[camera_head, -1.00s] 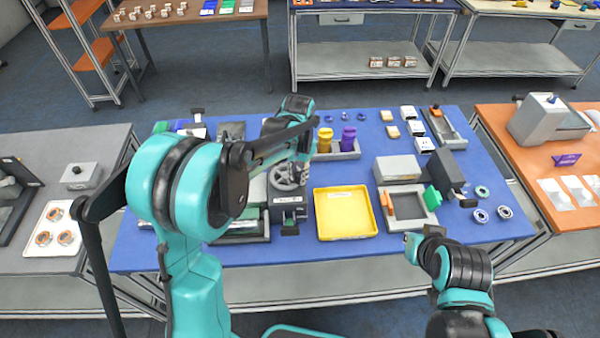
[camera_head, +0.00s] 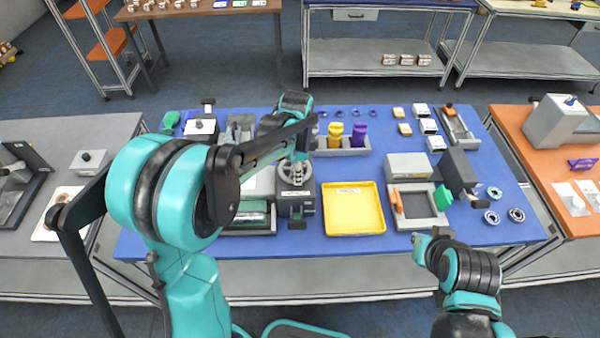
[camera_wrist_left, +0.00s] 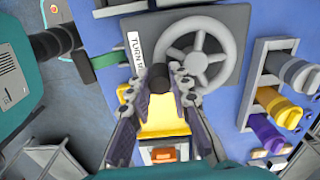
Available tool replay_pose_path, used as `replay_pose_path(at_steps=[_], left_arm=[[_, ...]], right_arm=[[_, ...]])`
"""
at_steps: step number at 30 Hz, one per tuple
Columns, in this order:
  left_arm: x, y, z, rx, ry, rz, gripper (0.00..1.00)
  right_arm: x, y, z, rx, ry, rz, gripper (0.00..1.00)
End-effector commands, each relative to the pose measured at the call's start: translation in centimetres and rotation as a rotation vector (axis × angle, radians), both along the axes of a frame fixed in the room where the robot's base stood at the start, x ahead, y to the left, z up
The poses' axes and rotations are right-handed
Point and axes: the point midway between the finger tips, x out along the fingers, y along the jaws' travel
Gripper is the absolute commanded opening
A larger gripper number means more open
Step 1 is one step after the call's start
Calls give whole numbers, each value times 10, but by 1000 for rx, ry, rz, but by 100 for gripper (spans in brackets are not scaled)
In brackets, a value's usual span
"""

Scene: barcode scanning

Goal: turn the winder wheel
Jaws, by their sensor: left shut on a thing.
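The winder (camera_head: 296,205) is a dark grey block on the blue table, with a grey spoked wheel (camera_head: 291,172) on top. In the left wrist view the wheel (camera_wrist_left: 197,60) lies beside a white label whose readable part begins "TURN". My left gripper (camera_head: 299,162) is over the wheel. In the wrist view its fingers (camera_wrist_left: 163,78) are shut on the dark handle knob (camera_wrist_left: 159,77) at the wheel's near edge. The arm hides part of the wheel in the head view. My right arm shows at the lower right; its gripper cannot be made out.
A yellow tray (camera_head: 353,226) lies right of the winder. Behind it, a grey holder (camera_head: 345,151) bears yellow and purple pieces. A grey box (camera_head: 408,167), a framed tray and metal rings are farther right. The table's front edge is clear.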

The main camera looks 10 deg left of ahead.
Motion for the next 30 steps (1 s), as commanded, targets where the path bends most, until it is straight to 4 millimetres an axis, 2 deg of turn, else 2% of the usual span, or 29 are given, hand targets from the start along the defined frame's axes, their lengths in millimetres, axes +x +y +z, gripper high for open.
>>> replay_pose_path(at_steps=[9,22,23,30], left_arm=[[-1,4,0,0,-1,-78,0],[-1,4,1,1,-1,-85,0],[-1,4,1,1,-1,-85,27],[-1,4,0,0,-1,-85,28]], right_arm=[[0,0,-1,0,0,0,0],[0,0,-1,0,0,0,0],[0,0,-1,0,0,0,0],[0,0,-1,0,0,0,0]])
